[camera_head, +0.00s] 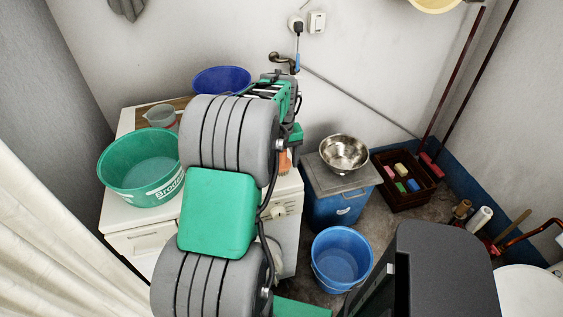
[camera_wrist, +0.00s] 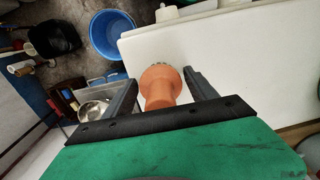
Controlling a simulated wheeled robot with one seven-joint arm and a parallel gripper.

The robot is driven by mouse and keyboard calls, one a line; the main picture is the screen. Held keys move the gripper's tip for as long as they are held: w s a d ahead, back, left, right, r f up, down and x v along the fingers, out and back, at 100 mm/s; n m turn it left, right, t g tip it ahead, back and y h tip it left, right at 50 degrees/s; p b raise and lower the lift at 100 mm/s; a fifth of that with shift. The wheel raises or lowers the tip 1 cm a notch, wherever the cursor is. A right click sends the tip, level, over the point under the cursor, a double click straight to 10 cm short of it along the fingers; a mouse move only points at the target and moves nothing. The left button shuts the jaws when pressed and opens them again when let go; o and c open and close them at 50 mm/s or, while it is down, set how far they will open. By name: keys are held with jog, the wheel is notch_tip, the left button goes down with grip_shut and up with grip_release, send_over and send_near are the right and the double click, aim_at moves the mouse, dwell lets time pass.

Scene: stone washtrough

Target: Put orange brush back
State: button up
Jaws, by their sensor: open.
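The orange brush (camera_wrist: 161,88) is in the middle of the wrist view, over or on the white top of the washing machine (camera_wrist: 235,55). My gripper (camera_wrist: 160,78) is open, with one dark finger on each side of the brush and visible gaps between. In the head view a small part of the orange brush (camera_head: 285,161) shows beside the front edge of the white machine, mostly hidden by my arm. My gripper's fingers are hidden there. I cannot tell whether the brush touches the surface.
A green basin (camera_head: 140,190), a grey jug (camera_head: 160,115) and a blue basin (camera_head: 221,79) stand at the left and back. A blue bucket (camera_head: 341,258) and a dark crate (camera_head: 428,192) are on the floor.

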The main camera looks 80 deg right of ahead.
notch_tip(320, 180, up, 12)
jog(key=shift+r, duration=0.1)
jog(key=shift+w+a+r, duration=0.1)
jog(key=shift+w, duration=0.2)
jog(key=w+a+n+h, duration=0.1)
jog(key=w+a+n, duration=0.2)
jog(key=w+a, duration=0.65)
jog(key=w+a+n, duration=0.2)
jog(key=w+a, duration=0.5)
jog(key=w, duration=0.5)
jog(key=a+f+n+t, duration=0.1)
jog(key=a+n, duration=0.1)
jog(key=a, duration=0.8)
jog(key=w+a+f+n+t, duration=0.1)
jog(key=a+n, duration=0.1)
jog(key=a, duration=0.8)
jog(key=w+a+f+n+t+y, duration=0.1)
jog(key=a+f+n, duration=0.1)
jog(key=a, duration=0.8)
jog(key=shift+a+n, duration=0.4)
jog(key=shift+n, duration=0.1)
